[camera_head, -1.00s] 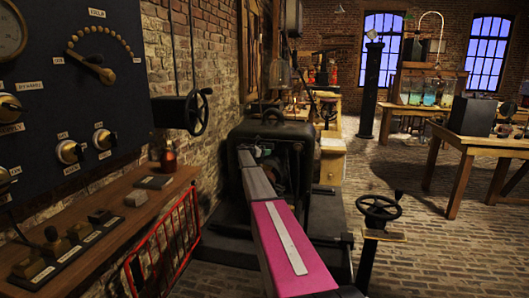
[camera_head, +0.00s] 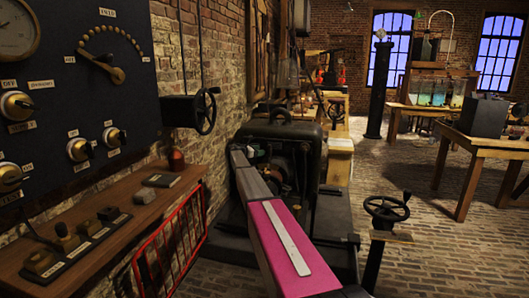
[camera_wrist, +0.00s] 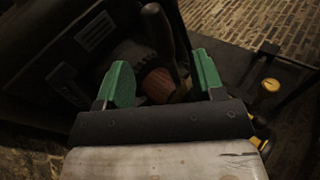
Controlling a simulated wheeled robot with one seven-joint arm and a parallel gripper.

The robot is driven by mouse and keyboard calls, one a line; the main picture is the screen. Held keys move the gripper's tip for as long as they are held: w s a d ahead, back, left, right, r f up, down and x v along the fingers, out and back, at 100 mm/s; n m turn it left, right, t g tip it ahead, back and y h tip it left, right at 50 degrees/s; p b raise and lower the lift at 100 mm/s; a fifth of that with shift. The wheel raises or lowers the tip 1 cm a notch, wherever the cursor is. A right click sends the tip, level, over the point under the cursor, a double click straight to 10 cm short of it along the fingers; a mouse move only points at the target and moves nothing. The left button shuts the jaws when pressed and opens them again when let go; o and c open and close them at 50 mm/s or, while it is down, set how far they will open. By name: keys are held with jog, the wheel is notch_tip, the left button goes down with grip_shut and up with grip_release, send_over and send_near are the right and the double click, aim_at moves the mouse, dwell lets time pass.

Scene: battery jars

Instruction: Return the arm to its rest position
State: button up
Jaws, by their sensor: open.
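My arm (camera_head: 287,243), a pink link with a pale strip and a grey section beyond it, reaches forward from the bottom of the head view. Its far end lies in front of a large dark machine (camera_head: 328,215), and I cannot clearly make out the gripper there. In the wrist view my gripper (camera_wrist: 163,75) is open, with two green finger pads apart. I see nothing held between them. Behind the fingers are a dark casing (camera_wrist: 40,65) and a reddish-brown ribbed part (camera_wrist: 158,86) of what looks like the machine. I cannot tell how far they are from the fingertips.
A wooden shelf (camera_head: 150,197) with switches and a dark control panel (camera_head: 60,130) are on the left, above a red rack (camera_head: 170,252). A handwheel on a stand (camera_head: 386,207) is to the right. Wooden tables (camera_head: 490,148) stand further right, with open brick floor between.

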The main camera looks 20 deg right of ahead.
jog(key=shift+a, duration=0.25)
jog(key=s+a+f+m+g+y, duration=0.1)
jog(key=s+a+f+m+y, duration=0.4)
jog(key=s, duration=0.7)
jog(key=s+a+f+m, duration=0.1)
jog(key=s+a+f, duration=0.3)
jog(key=s+f, duration=0.5)
jog(key=s+a+f+m+y, duration=0.2)
jog(key=s+a, duration=0.5)
jog(key=s, duration=0.8)
jog(key=s+a+f+m+g+y, duration=0.1)
jog(key=s+a+m+y, duration=0.4)
jog(key=s, duration=1.1)
jog(key=s+a+f+m+g+y, duration=0.1)
jog(key=s+a+f+m+y, duration=0.2)
jog(key=s+a, duration=0.5)
jog(key=s+m+y, duration=0.1)
jog(key=s+m, duration=0.1)
jog(key=s, duration=0.5)
jog(key=shift+s+a+f+m, duration=0.2)
jog(key=shift+a+m, duration=0.1)
jog(key=shift+m, duration=0.1)
